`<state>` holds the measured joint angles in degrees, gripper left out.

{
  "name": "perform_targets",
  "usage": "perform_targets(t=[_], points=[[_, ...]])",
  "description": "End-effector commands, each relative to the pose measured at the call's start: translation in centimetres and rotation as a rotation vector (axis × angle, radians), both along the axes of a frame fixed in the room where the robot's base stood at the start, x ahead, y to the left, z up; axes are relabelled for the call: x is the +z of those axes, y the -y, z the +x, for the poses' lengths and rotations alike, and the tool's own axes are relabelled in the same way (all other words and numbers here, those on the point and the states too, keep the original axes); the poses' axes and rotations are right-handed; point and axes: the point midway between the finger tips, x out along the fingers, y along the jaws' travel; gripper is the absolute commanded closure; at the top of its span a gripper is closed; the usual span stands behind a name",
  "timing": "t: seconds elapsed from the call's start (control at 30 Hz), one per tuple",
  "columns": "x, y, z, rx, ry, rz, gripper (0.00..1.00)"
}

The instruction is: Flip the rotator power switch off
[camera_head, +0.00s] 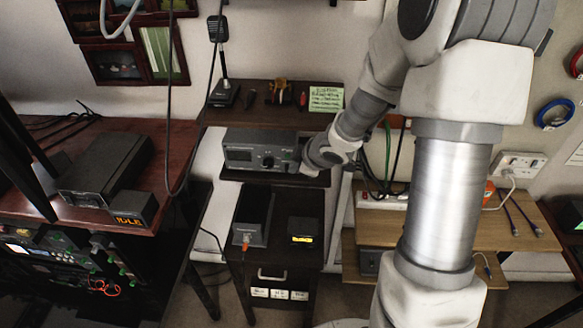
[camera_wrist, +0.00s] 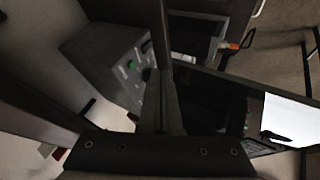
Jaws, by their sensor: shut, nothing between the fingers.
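A grey box with a small display and a round knob (camera_head: 262,152) sits on the middle shelf. It may be the rotator unit; I cannot read its label. The power switch cannot be made out in either view. My gripper (camera_head: 302,160) is at the right end of the shelf box, overlapping its front edge. In the wrist view my gripper (camera_wrist: 163,95) is shut and empty, with its fingers beside the panel; touching or apart I cannot tell.
The upper shelf (camera_head: 262,115) holds small items and a green note (camera_head: 326,99). Below, a dark cabinet (camera_head: 285,258) carries a black box (camera_head: 253,216) with an orange plug and a small display unit (camera_head: 301,231). Cables (camera_head: 168,110) hang at left. A desk stands further left.

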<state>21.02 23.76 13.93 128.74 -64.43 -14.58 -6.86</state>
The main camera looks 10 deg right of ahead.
Motion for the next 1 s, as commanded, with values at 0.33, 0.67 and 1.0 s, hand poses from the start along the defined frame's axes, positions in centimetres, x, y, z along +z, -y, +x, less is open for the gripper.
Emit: perform_targets(t=[0.33, 0.67, 1.0], points=[[4.9, 1.5, -2.1, 0.000, -0.001, 0.000, 1.00], [5.4, 1.8, -2.6, 0.001, -0.003, 0.001, 1.00], [5.4, 1.7, -2.5, 0.001, -0.002, 0.001, 1.00]])
